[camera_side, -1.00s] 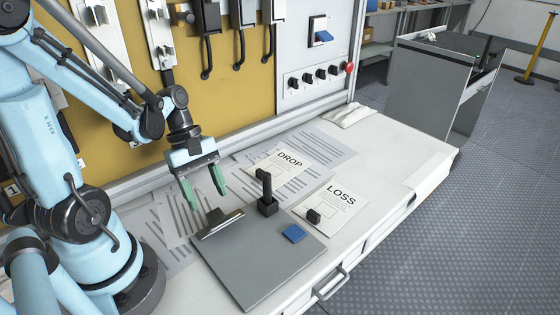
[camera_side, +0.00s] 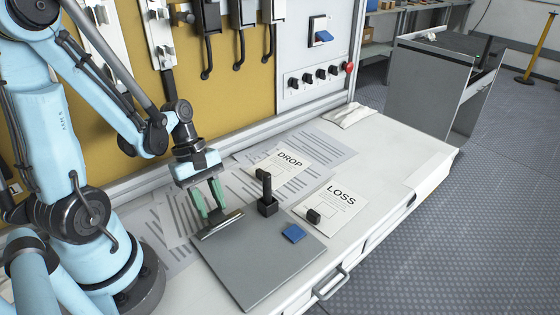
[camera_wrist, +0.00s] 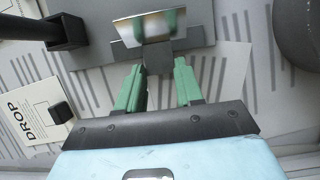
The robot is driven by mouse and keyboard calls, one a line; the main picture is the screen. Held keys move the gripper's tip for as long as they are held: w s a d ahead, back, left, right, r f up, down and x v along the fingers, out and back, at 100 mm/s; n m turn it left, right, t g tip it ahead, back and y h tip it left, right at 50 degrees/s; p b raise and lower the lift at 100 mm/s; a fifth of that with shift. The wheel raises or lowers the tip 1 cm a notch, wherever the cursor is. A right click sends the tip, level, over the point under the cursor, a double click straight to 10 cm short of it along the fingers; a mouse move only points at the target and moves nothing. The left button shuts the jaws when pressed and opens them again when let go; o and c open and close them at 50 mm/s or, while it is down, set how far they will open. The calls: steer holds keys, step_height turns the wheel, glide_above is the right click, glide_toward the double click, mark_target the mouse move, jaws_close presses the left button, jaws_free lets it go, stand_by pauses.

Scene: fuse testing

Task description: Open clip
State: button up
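The grey clipboard (camera_side: 262,262) lies flat on the white bench. Its metal clip (camera_side: 221,223) is along its far-left edge and looks closed against the board. My gripper (camera_side: 211,214) points down at the clip, its two green fingers close above or beside it with a visible gap between them. In the wrist view my gripper (camera_wrist: 158,66) has its fingers apart, with the clip's shiny plate (camera_wrist: 150,26) and a dark grey part in line with the gap. I cannot tell whether the fingers touch the clip.
A blue piece (camera_side: 293,233) lies on the board's right corner. Printed DROP (camera_side: 283,166) and LOSS (camera_side: 333,207) sheets lie beyond, with a black piece (camera_side: 313,216) on LOSS. The right bench is mostly clear.

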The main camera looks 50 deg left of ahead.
steer(key=shift+c, duration=1.3)
steer(key=shift+a+f+h, duration=0.2)
steer(key=shift+f+h, duration=0.1)
steer(key=shift+h, duration=0.5)
steer(key=o, duration=1)
steer(key=shift+o, duration=0.2)
steer(key=v, duration=0.7)
steer(key=shift+a+r, duration=0.15)
steer(key=shift+r, duration=0.05)
